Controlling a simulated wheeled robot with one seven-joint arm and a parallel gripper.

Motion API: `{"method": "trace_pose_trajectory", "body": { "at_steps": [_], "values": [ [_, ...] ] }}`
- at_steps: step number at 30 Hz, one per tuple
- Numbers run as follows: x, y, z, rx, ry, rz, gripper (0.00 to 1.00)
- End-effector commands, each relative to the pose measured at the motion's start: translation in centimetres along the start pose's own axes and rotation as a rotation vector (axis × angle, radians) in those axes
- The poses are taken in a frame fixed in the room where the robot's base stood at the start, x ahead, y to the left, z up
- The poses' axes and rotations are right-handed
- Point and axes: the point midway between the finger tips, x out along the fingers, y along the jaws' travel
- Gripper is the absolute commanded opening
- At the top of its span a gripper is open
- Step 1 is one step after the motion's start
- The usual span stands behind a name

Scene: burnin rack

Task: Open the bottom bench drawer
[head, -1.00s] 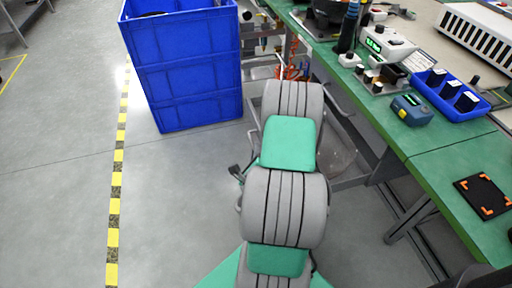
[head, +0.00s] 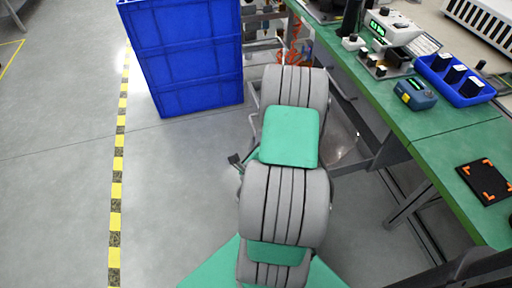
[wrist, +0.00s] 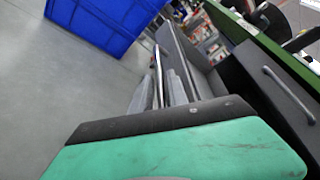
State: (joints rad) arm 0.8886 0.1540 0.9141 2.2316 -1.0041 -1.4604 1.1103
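The bottom bench drawer (wrist: 203,73) stands pulled out under the bench in the wrist view, with its grey inside showing. In the head view part of it (head: 347,169) shows to the right of my arm. Its upright-looking bar handle (wrist: 158,72) lies between the two grey fingers of my gripper (wrist: 165,90), which look closed around it. The finger tips are partly hidden by the handle and my wrist. In the head view my arm hides the gripper and the handle.
An upper dark drawer with a bar handle (wrist: 276,82) sits shut under the green bench top (head: 436,128). A tall blue crate stack (head: 188,60) stands on the floor beyond my arm. The floor to the left, with a yellow-black line (head: 117,190), is clear.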

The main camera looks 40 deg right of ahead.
Motion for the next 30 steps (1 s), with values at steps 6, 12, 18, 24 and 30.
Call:
{"method": "trace_pose_trajectory", "body": {
  "at_steps": [6, 12, 18, 24, 30],
  "values": [
    [-3.2, 0.0, 0.0, -0.002, -0.001, -0.003, 0.2],
    [-5.1, 0.0, 0.0, -0.001, -0.001, -0.001, 0.2],
    [-5.5, 0.1, 0.0, 0.0, 0.0, 0.0, 0.2],
    [-5.5, 0.1, -0.1, 0.0, 0.001, 0.001, 0.2],
    [-5.1, -0.4, 3.7, -0.104, -0.094, 0.06, 0.2]
  ]
}}
